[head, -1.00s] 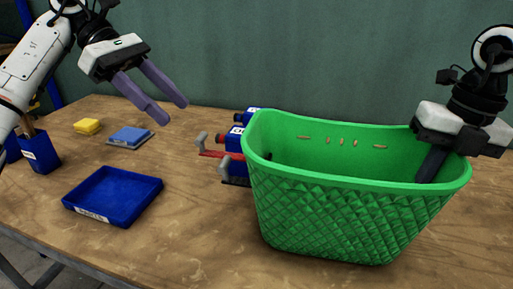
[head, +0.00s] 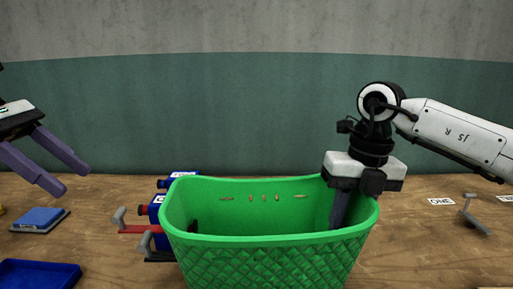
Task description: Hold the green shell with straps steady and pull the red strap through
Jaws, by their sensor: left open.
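A green basket-like shell (head: 270,262) with a woven pattern stands upright on the table at lower centre; its bottom edge is cut off. Several small slots show in its far wall. My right gripper (head: 338,222) points down at its right side, with finger length inside the rim; whether it pinches the wall is unclear. My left gripper (head: 71,181) is open and empty at the left edge, well apart from the shell. A red strip (head: 138,229) with a grey handle lies left of the shell; I cannot tell if it is the red strap. No straps show on the shell.
Blue press-like blocks (head: 155,207) with grey handles stand against the shell's left side. A blue tray (head: 38,275) and a blue pad (head: 40,219) lie at left. A grey lever (head: 473,215) and a label (head: 441,201) are at right. Table between tray and shell is clear.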

